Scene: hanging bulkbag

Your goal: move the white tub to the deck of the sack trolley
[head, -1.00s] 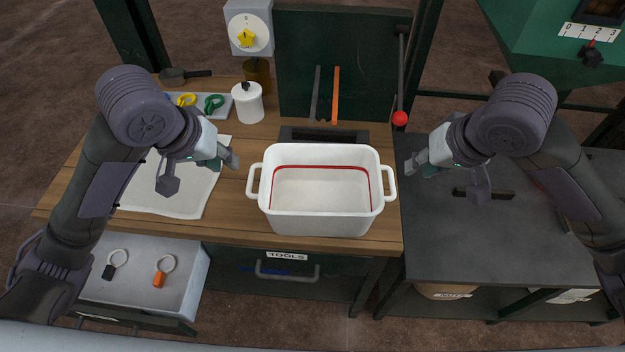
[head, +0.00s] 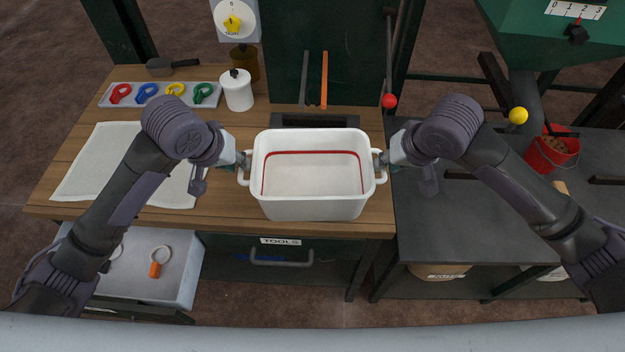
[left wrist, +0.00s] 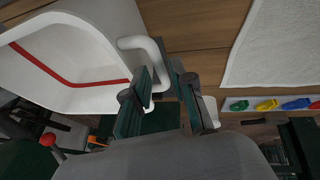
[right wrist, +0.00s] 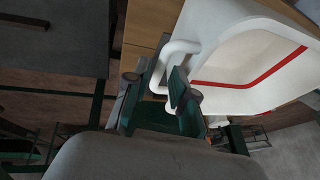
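The white tub (head: 312,208) stands on the wooden bench, upright and seemingly empty, with a red line around its inside and a loop handle at each end. My left gripper (head: 241,160) is at its left handle; in the left wrist view the fingers (left wrist: 165,75) are apart, with the handle (left wrist: 157,62) between them. My right gripper (head: 384,159) is at the right handle; in the right wrist view its fingers (right wrist: 160,75) are apart on either side of the handle (right wrist: 163,60). I cannot make out the sack trolley in any view.
A white bottle (head: 238,92), a tray (head: 207,100) of coloured clips and a white cloth (head: 90,165) are on the bench. An open drawer (head: 180,285) juts out front left. The dark table (head: 440,225) at right holds a red bucket (head: 548,152); its front is clear.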

